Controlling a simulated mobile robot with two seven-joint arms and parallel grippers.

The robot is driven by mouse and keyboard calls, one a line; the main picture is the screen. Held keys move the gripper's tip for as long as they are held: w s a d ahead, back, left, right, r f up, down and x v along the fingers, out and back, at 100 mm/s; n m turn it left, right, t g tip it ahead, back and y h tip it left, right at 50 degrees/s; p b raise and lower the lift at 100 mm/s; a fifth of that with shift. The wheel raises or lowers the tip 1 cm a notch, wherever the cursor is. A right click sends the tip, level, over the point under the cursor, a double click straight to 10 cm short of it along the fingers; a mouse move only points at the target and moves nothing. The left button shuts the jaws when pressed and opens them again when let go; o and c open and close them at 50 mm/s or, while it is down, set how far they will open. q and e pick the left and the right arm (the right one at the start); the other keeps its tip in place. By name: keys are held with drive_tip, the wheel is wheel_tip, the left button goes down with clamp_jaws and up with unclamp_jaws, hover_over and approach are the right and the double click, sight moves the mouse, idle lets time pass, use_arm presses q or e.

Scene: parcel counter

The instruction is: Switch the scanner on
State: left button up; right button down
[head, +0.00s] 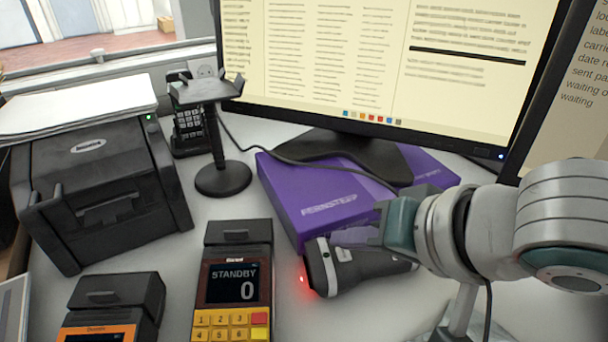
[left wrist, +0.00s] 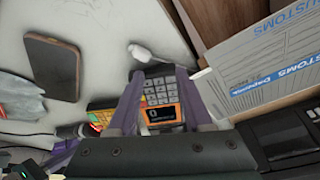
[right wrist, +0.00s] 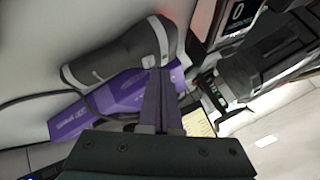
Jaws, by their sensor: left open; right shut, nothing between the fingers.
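The scanner (head: 345,267) is a dark grey and black handheld unit lying on the counter against the purple box. A red glow shows at its front end in the head view. It also shows in the right wrist view (right wrist: 112,52), with a light grey band near its head. My right gripper (head: 350,237) is shut and empty, its purple fingertips right at the top of the scanner by a small pale button. I cannot tell whether they touch it. In the left wrist view my left gripper (left wrist: 158,98) is open and empty above an orange-framed keypad terminal (left wrist: 160,113).
A card terminal (head: 232,285) reading STANDBY 0 stands left of the scanner. The purple box (head: 310,195) lies behind it, under the monitor (head: 380,60). A black scanner stand (head: 222,178) and a label printer (head: 95,190) are further left. A phone (left wrist: 52,67) lies on the counter.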

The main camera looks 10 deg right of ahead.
sight(348, 263)
use_arm(q)
drive_tip(key=shift+r+p, duration=0.35)
drive_tip(key=shift+r, duration=0.25)
use_arm(e)
drive_tip(key=shift+r, duration=0.45)
use_arm(q)
drive_tip(key=shift+d, duration=0.1)
use_arm(e)
drive_tip(key=shift+r+p, duration=0.25)
drive_tip(key=shift+p, duration=0.05)
use_arm(q)
wheel_tip(348, 263, up, 7)
drive_tip(key=p, duration=0.6)
drive_tip(key=shift+r+p, duration=0.2)
drive_tip(key=shift+p, duration=0.2)
use_arm(e)
wheel_tip(348, 263, up, 6)
drive_tip(key=shift+f, duration=0.25)
